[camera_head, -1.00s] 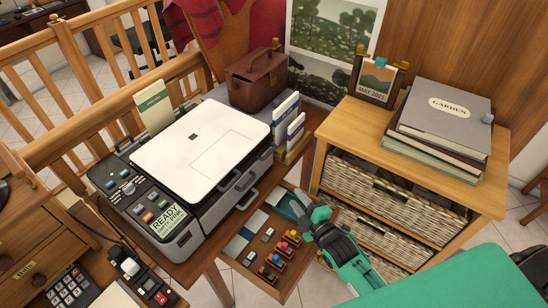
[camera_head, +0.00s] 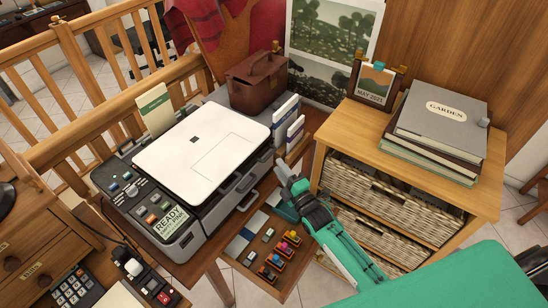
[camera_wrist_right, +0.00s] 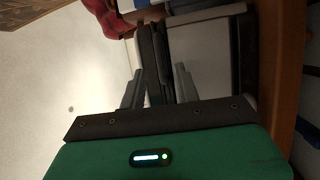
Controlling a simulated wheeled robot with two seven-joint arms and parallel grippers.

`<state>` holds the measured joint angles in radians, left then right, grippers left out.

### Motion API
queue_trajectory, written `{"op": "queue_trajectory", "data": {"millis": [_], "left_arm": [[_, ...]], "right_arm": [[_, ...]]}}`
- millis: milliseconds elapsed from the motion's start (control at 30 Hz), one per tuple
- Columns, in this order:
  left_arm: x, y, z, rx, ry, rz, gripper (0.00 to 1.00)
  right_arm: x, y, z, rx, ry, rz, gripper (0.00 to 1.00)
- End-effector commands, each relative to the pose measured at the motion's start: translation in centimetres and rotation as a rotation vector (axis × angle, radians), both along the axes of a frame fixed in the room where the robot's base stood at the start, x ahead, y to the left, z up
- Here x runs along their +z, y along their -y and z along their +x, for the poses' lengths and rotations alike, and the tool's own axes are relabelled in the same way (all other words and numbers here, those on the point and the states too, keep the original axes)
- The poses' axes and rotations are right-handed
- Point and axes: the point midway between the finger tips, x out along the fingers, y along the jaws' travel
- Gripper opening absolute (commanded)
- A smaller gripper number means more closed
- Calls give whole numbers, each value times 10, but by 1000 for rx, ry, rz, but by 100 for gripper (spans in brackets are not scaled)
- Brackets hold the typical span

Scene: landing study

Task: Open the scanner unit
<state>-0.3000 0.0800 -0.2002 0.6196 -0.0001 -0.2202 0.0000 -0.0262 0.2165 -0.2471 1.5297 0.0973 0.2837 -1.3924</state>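The scanner unit is a grey and black machine with a flat white lid (camera_head: 205,150) lying closed on top. Its left side has a control panel with buttons and a small screen (camera_head: 172,222) reading READY. Grey handles (camera_head: 246,182) show along its right side. My right gripper (camera_head: 283,171) is just right of the unit, near its right back corner, and is not seen touching it. In the right wrist view its two fingers (camera_wrist_right: 158,85) are apart, with nothing clearly held between them. A pale surface fills the left of that view. My left gripper is not in view.
A brown leather case (camera_head: 257,82) and upright booklets (camera_head: 286,122) stand behind the unit. A wooden cabinet (camera_head: 335,125) with wicker drawers and stacked albums stands to the right. A lower shelf holds small coloured pieces (camera_head: 281,252).

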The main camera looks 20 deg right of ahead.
Motion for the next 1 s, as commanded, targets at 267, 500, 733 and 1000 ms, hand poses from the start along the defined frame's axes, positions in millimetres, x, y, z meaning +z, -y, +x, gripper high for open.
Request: {"op": "queue_trajectory", "data": {"millis": [267, 500, 733, 1000], "left_arm": [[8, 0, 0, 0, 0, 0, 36], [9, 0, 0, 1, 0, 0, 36], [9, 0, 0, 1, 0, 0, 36], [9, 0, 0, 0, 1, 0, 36]], "right_arm": [[7, -10, 34, 0, 1, 1, 32], [7, -11, 42, 0, -1, 2, 32], [7, -11, 42, 0, -1, 2, 26], [7, -11, 42, 0, -1, 2, 0]]}}
